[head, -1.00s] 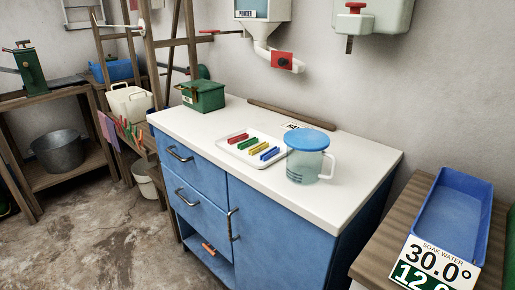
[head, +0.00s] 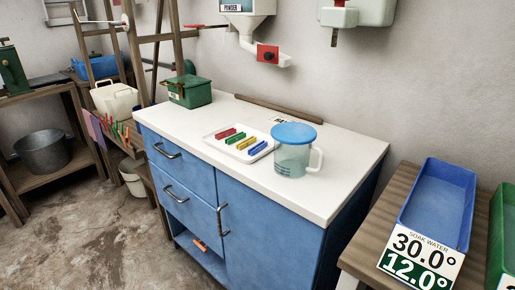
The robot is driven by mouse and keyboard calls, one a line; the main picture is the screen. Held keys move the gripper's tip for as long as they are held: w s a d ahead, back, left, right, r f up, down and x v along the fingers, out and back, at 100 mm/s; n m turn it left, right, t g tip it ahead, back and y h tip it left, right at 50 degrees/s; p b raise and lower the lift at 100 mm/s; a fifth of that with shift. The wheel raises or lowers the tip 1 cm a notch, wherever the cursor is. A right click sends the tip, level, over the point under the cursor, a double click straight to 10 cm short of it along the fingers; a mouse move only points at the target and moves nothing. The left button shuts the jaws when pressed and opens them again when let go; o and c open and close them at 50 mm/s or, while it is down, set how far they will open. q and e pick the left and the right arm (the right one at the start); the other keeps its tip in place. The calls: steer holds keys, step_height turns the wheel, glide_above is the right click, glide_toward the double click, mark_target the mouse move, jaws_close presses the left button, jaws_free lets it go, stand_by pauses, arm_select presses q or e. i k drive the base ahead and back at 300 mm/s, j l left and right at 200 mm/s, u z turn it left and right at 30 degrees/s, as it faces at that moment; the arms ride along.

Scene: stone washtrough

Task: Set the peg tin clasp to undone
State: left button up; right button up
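A green tin (head: 189,91) with a lid stands at the far left corner of the white counter top; I take it to be the peg tin. Its lid looks down. A small light clasp or label mark (head: 176,94) shows on its front, too small to tell its state. Neither of my grippers shows in the head view.
On the blue cabinet's white top (head: 330,190) are a white tray (head: 212,139) with several coloured pegs and a jug with a blue lid (head: 294,134). A blue trough (head: 440,205) stands at the right. Open floor (head: 80,225) lies left of the cabinet.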

mark_target(179, 85)
steer(key=i+j+z, duration=0.1)
steer(key=i+j, duration=0.4)
steer(key=j, duration=0.2)
steer(key=i+j+z, duration=0.15)
steer(key=i+j, duration=0.3)
steer(key=j, duration=0.25)
steer(key=i+j+z, duration=0.15)
steer(key=j, duration=0.2)
steer(key=i, duration=0.05)
